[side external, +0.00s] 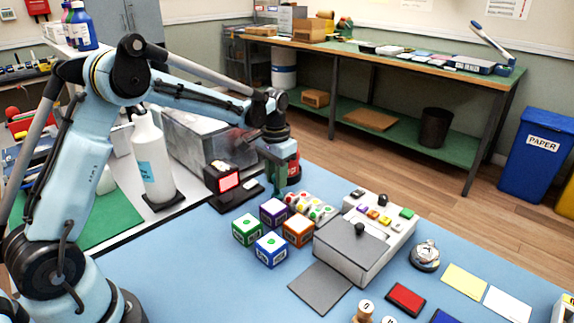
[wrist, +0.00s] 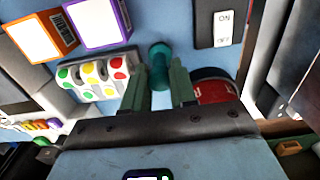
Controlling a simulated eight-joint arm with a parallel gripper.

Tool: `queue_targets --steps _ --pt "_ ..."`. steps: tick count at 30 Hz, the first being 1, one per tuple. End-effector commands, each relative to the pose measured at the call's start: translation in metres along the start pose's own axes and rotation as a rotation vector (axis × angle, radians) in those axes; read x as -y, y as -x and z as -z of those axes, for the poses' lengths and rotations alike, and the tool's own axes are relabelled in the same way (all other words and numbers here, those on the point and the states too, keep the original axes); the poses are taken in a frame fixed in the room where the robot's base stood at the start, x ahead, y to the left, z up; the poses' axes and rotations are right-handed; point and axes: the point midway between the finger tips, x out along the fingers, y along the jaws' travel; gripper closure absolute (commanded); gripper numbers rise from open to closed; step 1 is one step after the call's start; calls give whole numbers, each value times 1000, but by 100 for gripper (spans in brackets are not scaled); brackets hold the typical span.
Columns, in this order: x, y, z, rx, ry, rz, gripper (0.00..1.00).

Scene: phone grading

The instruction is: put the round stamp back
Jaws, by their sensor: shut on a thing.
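My gripper (wrist: 163,92) points down over the blue table, near the far end of the boxes. It also shows in the side external view (side external: 281,180). Its two green fingers are shut on a teal, round-ended, waisted piece, which I take to be the round stamp (wrist: 160,55). Wooden knobs with marked tops (side external: 365,308) stand at the bottom edge, partly cut off.
Colored cube boxes (side external: 272,249) and a tray of colored dots (side external: 312,208) stand close by. A small red-screened device (side external: 224,180) is left of my gripper. A red-and-black round thing (wrist: 215,88) is close to the right finger. A red pad (side external: 405,298) lies at front right.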

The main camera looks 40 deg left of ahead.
Motion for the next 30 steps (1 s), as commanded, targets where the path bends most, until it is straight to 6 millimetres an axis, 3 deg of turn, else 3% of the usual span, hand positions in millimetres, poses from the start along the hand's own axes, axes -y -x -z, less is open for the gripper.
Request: queue_targets --steps 11,12,17,26,30 --pt "0 -4 0 0 0 0 100" --pt "0 -4 0 0 0 0 72" --pt "0 -4 0 0 0 0 48" --pt "0 -3 0 0 0 0 48" --pt "0 8 0 0 0 0 48"
